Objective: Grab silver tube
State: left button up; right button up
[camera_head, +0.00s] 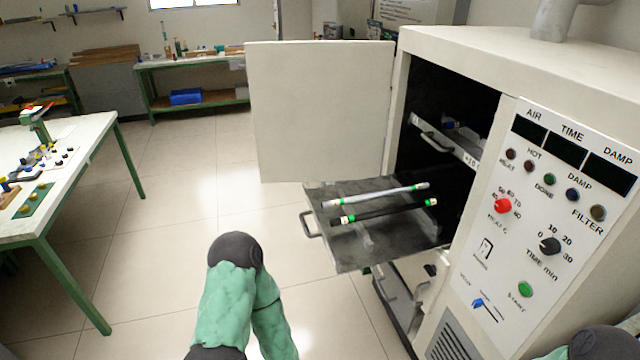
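The silver tube (374,194) lies on the pulled-out tray (350,250) of the white oven. It has green bands near its ends. A black rod (385,211) with green bands lies beside it, nearer to me and roughly parallel. My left arm, with a green sleeve and dark joints, rises at the bottom centre, short of the tray. Its gripper cannot be seen. A dark and green part of my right arm shows at the bottom right corner, with no gripper in view. Nothing touches the tube.
The oven's open door (320,110) stands behind the tray. The control panel (545,215) is to the right. An upper drawer (445,140) sits inside the dark opening. A green-legged table (85,150) with small parts stands at left. The floor between is clear.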

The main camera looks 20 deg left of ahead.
aim_at(341, 201)
jog(key=i+u, duration=0.25)
jog(key=u, duration=0.15)
jog(key=i+l+u, duration=0.2)
jog(key=u, duration=0.2)
